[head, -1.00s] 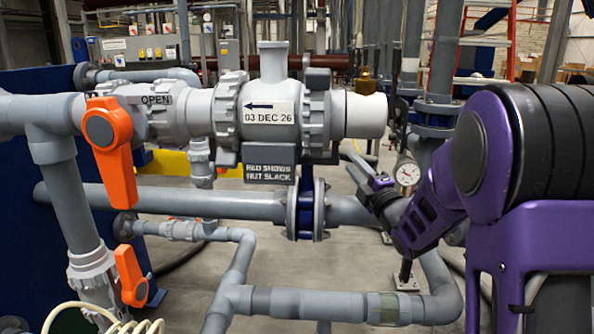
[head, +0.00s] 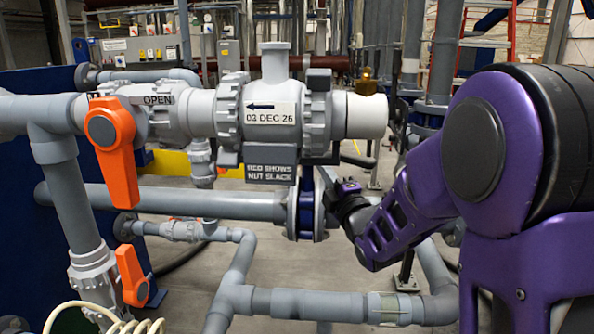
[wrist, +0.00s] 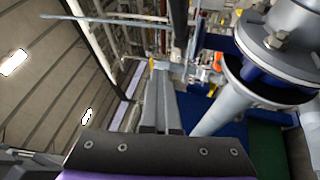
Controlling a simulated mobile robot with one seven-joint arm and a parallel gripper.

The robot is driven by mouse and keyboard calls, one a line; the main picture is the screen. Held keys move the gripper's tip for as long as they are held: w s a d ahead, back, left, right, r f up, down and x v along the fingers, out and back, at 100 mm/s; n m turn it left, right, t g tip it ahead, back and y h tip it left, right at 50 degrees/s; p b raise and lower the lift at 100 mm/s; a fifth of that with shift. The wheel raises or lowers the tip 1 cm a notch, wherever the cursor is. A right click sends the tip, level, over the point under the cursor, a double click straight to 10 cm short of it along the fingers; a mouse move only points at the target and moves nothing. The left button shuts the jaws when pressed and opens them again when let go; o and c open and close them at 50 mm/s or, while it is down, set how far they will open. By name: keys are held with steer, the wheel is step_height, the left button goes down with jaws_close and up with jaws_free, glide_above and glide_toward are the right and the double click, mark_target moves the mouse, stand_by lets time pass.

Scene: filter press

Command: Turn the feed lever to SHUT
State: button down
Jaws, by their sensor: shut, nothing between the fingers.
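An orange lever (head: 115,150) hangs downward on the grey valve at upper left, beside an OPEN label (head: 158,99). A second orange lever (head: 131,275) sits lower on the vertical pipe. No wording in view names either as the feed lever. My gripper (head: 324,175) is well to the right of both levers, in front of the lower pipes and touching neither lever. In the wrist view my gripper (wrist: 160,68) has its fingers together and empty. A small orange patch (wrist: 217,62) shows beyond, too small to identify.
A grey union valve body (head: 270,110) with a dated tag and a red-shows-nut-slack plate stands between the upper lever and my arm. A blue flange (head: 306,210) is close to my gripper. Pale coiled hose (head: 110,320) lies at the lower left front.

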steer(key=shift+s+a, duration=0.2)
steer(key=shift+a, duration=1.3)
steer(key=shift+s+a, duration=0.15)
steer(key=shift+a, duration=1.3)
steer(key=c, duration=1.5)
jaws_free()
steer(key=o, duration=1.1)
steer(key=v, duration=0.9)
